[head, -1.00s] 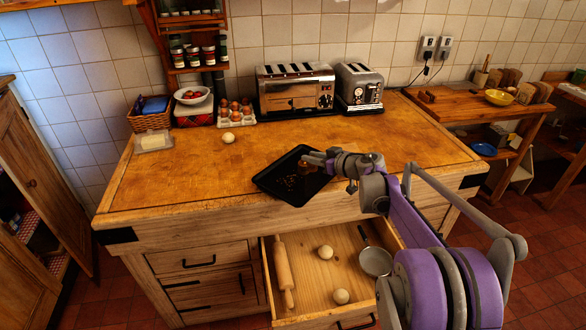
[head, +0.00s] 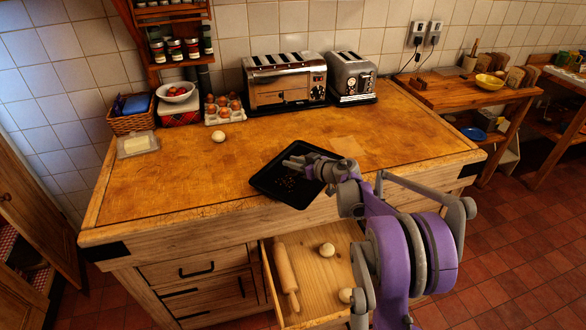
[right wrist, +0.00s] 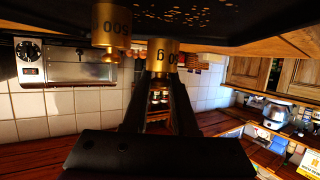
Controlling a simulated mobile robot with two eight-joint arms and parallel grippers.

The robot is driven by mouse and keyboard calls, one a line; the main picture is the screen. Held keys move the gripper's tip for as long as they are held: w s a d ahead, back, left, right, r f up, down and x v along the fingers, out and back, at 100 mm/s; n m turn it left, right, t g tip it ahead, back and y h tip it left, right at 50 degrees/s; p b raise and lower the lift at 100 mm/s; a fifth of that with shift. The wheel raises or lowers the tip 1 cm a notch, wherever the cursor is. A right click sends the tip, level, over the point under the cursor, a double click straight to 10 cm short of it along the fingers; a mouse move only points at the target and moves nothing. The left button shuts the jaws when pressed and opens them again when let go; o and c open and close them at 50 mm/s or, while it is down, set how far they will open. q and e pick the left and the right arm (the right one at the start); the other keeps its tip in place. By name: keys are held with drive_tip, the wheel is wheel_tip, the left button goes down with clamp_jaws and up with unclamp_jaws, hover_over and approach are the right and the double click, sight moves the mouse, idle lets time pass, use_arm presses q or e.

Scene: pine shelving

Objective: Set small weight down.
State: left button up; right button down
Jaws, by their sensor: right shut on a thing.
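My right gripper (head: 290,163) reaches over a black tray (head: 262,184) near the front edge of the worktop. In the right wrist view, which is upside down, the right gripper (right wrist: 160,78) is shut on a small brass weight (right wrist: 163,54); its label is partly hidden. A larger brass weight marked 500 (right wrist: 112,28) stands beside it, apart from the fingers. The black tray (right wrist: 215,12) fills the top of that view. I cannot tell whether the held weight touches the tray. In the head view the weights are not clear. My left gripper is not in view.
Below the tray an open drawer (head: 312,300) holds a rolling pin (head: 287,275) and pale balls (head: 327,249). Toasters (head: 285,82), an egg carton (head: 224,112) and a butter dish (head: 138,144) stand toward the back. The middle of the worktop (head: 190,180) is clear.

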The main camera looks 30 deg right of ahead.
drive_tip(key=shift+f, duration=1.35)
drive_tip(key=shift+f, duration=0.15)
drive_tip(key=c, duration=0.7)
unclamp_jaws()
